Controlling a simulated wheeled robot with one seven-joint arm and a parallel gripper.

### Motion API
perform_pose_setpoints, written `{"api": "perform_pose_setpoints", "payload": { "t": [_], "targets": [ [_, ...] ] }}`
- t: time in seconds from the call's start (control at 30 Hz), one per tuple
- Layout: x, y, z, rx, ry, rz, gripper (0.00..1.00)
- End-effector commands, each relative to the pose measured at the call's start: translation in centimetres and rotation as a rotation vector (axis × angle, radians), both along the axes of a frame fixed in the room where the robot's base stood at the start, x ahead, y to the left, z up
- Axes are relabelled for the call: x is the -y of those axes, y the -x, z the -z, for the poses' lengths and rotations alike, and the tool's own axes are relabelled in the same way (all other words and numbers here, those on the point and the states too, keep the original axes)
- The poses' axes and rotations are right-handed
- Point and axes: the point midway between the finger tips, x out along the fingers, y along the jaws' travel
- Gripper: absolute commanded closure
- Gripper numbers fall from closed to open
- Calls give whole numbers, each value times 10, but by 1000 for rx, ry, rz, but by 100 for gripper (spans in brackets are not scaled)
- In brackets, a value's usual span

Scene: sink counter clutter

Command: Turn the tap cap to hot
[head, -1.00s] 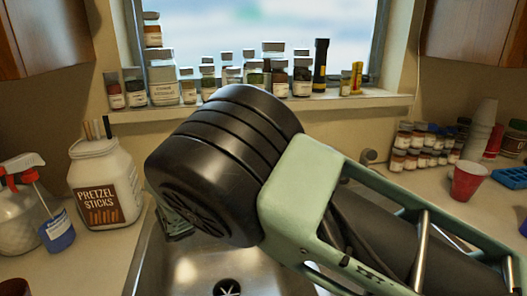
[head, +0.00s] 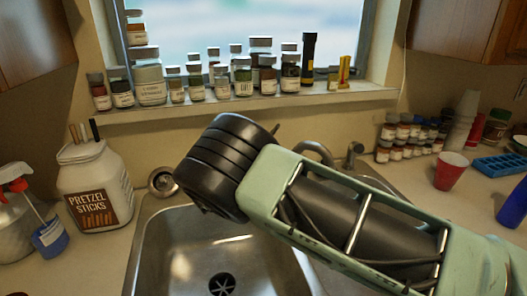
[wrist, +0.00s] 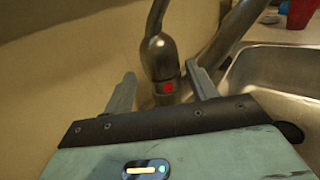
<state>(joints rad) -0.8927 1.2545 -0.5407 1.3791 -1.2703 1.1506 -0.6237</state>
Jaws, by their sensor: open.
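The metal tap stands behind the sink. In the wrist view its rounded cap (wrist: 160,55) has a lever rising from the top and a red mark on its front below the dome. The tap's spout (wrist: 235,30) slants up to the right. My gripper (wrist: 160,73) is open, with one finger on each side of the tap body; whether either finger touches it I cannot tell. In the head view my arm hides the gripper and most of the tap; the curved spout (head: 316,150) shows behind the arm.
The steel sink (head: 195,250) lies below my arm. A pretzel sticks jar (head: 95,190) and spray bottle (head: 45,225) stand at left. Several spice jars line the windowsill (head: 230,104). A red cup (head: 450,172), blue tray (head: 500,163) and more jars are at right.

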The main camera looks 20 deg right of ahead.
Motion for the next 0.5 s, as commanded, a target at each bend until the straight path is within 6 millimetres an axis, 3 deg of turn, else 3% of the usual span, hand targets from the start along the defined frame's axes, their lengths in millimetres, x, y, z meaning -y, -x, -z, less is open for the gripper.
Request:
{"api": "perform_pose_setpoints", "payload": {
  "t": [0.2, 0.5],
  "targets": [
    [23, -19, -1, -1, 1, 1, 43],
    [29, -24, 0, -1, 1, 0, 43]
  ]
}}
